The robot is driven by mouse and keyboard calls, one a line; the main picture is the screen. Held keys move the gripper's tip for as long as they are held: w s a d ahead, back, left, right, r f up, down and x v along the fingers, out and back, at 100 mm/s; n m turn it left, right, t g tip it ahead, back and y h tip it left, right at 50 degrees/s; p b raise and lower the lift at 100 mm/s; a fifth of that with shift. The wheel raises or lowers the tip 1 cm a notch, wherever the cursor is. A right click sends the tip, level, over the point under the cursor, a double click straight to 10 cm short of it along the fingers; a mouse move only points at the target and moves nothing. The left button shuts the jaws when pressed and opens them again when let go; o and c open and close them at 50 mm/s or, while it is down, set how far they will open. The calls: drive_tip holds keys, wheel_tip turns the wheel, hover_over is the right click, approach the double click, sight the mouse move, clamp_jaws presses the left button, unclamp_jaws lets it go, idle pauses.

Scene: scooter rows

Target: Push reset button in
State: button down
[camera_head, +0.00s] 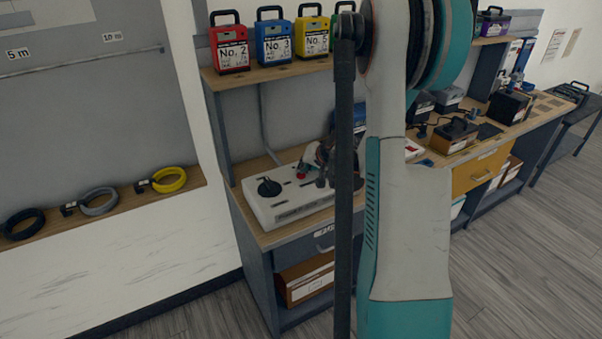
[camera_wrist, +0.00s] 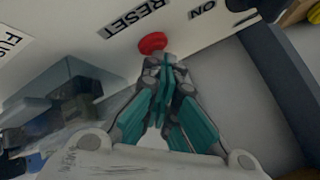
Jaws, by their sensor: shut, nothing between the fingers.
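The red reset button (camera_wrist: 152,43) sits on a pale box (camera_wrist: 190,28) in the wrist view, beside the label RESET. The button (camera_head: 301,176) also shows in the head view, on top of the white box (camera_head: 270,206) on the bench. My gripper (camera_wrist: 163,62) is shut and empty, with its fingertips right at the button's near edge. I cannot tell whether they touch it. In the head view my gripper (camera_head: 318,160) is just right of the button, partly hidden by my arm.
A black knob (camera_head: 269,187) stands on the box's left part. A shelf (camera_head: 270,71) with red, blue and yellow battery packs runs above the bench. Coiled cables (camera_head: 99,200) lie on a ledge at left. My arm hides the bench middle.

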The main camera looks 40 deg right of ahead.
sight(304, 175)
drive_tip(key=shift+r, duration=0.1)
drive_tip(key=shift+r+p, duration=0.7)
drive_tip(key=shift+r, duration=0.3)
drive_tip(key=shift+r+p, duration=1.55)
drive_tip(key=shift+r, duration=0.95)
